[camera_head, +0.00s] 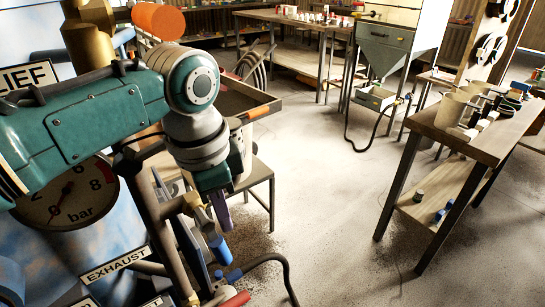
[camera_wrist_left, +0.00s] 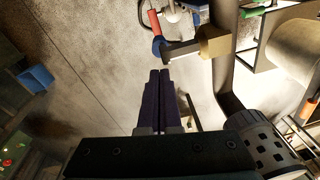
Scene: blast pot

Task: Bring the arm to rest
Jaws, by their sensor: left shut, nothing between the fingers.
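My left arm, teal and grey, reaches in from the left in the head view, in front of the blast pot (camera_head: 75,245). My left gripper (camera_head: 223,218) points down beside the pot's pipework, its dark purple fingers partly seen. In the left wrist view the two fingers (camera_wrist_left: 160,78) lie side by side, shut and empty. A dark pipe (camera_wrist_left: 222,75) with a brass fitting (camera_wrist_left: 213,43) runs close to their right. I cannot tell the exact gap. My right gripper is in neither view.
The pot carries a pressure gauge (camera_head: 68,195) and an EXHAUST label (camera_head: 115,265). The middle floor (camera_head: 325,190) is clear.

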